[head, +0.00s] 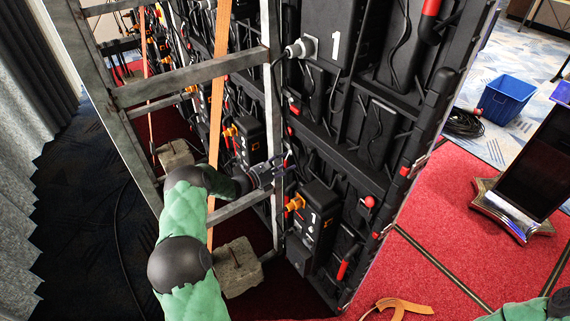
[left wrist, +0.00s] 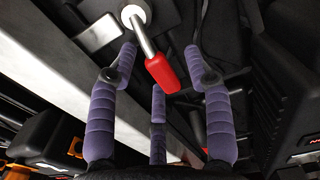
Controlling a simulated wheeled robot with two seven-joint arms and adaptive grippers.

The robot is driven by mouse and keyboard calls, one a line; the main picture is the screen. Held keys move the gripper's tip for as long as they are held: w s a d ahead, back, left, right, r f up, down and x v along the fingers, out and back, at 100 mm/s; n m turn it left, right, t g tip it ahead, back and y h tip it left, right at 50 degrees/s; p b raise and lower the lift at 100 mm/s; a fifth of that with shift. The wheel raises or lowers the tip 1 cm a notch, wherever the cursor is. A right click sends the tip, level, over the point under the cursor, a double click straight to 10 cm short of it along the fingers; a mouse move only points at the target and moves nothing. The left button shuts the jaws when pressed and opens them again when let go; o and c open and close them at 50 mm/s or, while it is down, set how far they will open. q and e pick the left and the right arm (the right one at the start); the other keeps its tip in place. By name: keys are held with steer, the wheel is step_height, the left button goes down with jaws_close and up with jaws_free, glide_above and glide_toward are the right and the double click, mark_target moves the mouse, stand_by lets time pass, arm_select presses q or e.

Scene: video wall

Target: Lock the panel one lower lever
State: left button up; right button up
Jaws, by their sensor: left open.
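In the left wrist view a lever with a red grip (left wrist: 163,75) and a metal shaft comes out of a pale round pivot (left wrist: 136,14). My left gripper (left wrist: 160,52) is open, its purple fingers spread on both sides of the red grip and apart from it. The lever at the fingers is hard to make out there. My right gripper is out of view.
A grey metal frame (head: 190,77) and an orange strap (head: 218,90) stand close to my left arm. Other red handles (head: 345,265) sit on the panel. Stone-like weights (head: 238,268) lie on the floor. Red carpet (head: 440,230) is open at right, with a blue bin (head: 506,98) beyond.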

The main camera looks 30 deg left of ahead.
arm_select(q)
steer(key=v, duration=1.1)
steer(key=shift+s+a, duration=0.15)
steer(key=shift+s, duration=0.2)
steer(key=shift+f, duration=0.1)
